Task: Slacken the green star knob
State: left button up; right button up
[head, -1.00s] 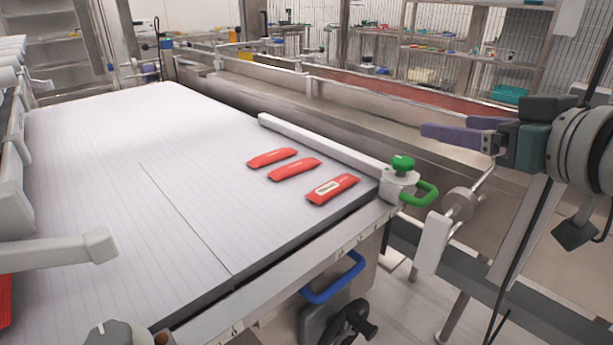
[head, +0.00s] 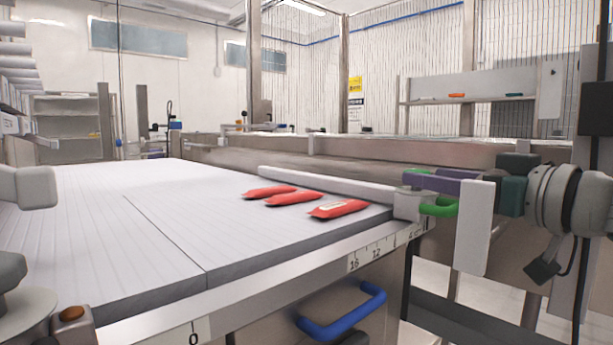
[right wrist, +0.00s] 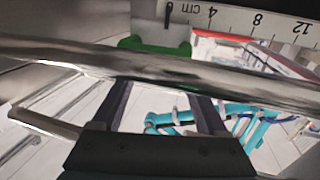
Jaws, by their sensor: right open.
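The green star knob (head: 416,171) sits on the grey end block (head: 408,205) of the white fence bar at the table's right corner. Only a sliver of it shows in the head view; the purple fingers of my right gripper hide most of it. My right gripper (head: 424,182) reaches in from the right and is open, its fingertips overlapping the knob in the picture. I cannot tell whether they touch it. My left gripper is not in view.
A green loop handle (head: 441,207) sticks out just below the knob. A white plate (head: 474,228) hangs in front of my right arm. A steel bar (right wrist: 230,82) crosses the right wrist view. Several red packets (head: 338,209) lie on the white table (head: 120,230). A blue handle (head: 345,320) is below.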

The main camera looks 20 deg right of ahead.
aim_at(399, 190)
jog(key=shift+w+a, duration=0.2)
jog(key=shift+w, duration=0.95)
jog(key=shift+w+a, duration=0.2)
jog(key=shift+w, duration=1)
jog(key=shift+w+a, duration=0.2)
jog(key=shift+w, duration=0.95)
grip_shut()
